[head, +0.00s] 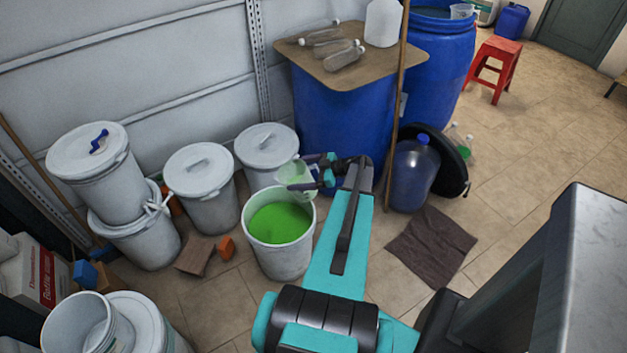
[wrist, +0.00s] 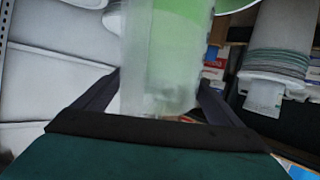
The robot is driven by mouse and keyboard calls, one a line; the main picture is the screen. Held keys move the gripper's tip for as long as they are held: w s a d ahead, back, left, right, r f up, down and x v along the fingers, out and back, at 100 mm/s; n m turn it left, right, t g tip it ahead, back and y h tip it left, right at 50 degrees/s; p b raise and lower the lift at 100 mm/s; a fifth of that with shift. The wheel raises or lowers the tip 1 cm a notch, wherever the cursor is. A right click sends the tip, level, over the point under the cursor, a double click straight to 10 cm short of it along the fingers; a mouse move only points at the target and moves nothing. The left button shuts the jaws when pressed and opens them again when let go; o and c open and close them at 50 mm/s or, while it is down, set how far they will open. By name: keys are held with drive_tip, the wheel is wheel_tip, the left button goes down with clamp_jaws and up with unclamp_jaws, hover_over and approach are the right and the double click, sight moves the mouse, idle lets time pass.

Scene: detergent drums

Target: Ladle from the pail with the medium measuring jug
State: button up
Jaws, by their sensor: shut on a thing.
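The pail (head: 283,262) is an open white bucket on the floor, with bright green liquid (head: 280,222) inside. My gripper (head: 312,172) is above the pail's back right rim. It is shut on a clear measuring jug (head: 293,179), held over the back of the pail, above the liquid. In the wrist view the translucent jug (wrist: 160,60) stands between my two dark fingers, with a pale green tint. I cannot tell whether the tint is liquid inside it or green seen through it. Whether it is the medium jug cannot be told.
Lidded white pails (head: 202,195) stand behind and left. A wooden pole (head: 398,95), dark blue bottle (head: 414,175) and brown cloth (head: 430,245) are at right. Open floor lies right.

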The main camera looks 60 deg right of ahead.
sight(312, 178)
drive_tip(key=shift+h, duration=0.4)
drive_tip(key=s+d+f, duration=0.2)
drive_tip(key=s, duration=0.1)
drive_tip(key=s+d+f, duration=0.1)
drive_tip(key=shift+s+d, duration=0.25)
drive_tip(key=shift+s, duration=0.15)
drive_tip(key=shift+w+a, duration=0.1)
drive_tip(key=shift+w+a+f+n+g+h+b, duration=0.1)
drive_tip(key=shift+w+a+f+g+h+b, duration=0.25)
drive_tip(key=shift+w+a+f+g+b, duration=0.4)
drive_tip(key=shift+w+a+f+n+g+h+b, duration=0.15)
drive_tip(key=shift+w+f+g+h+b, duration=0.25)
drive_tip(key=shift+f+b, duration=0.7)
drive_tip(key=shift+w+a+f+n+g+h+b, duration=0.1)
drive_tip(key=shift+w+a+f+g+h+b, duration=0.3)
drive_tip(key=shift+f+g+b, duration=0.45)
drive_tip(key=shift+d+r, duration=0.1)
drive_tip(key=shift+r+p, duration=0.1)
drive_tip(key=shift+p, duration=0.35)
drive_tip(key=shift+p, duration=0.45)
drive_tip(key=shift+w+a+f+g+h+p, duration=0.4)
drive_tip(key=shift+f+g+h+p, duration=0.4)
drive_tip(key=shift+p, duration=2.1)
drive_tip(key=shift+p, duration=0.6)
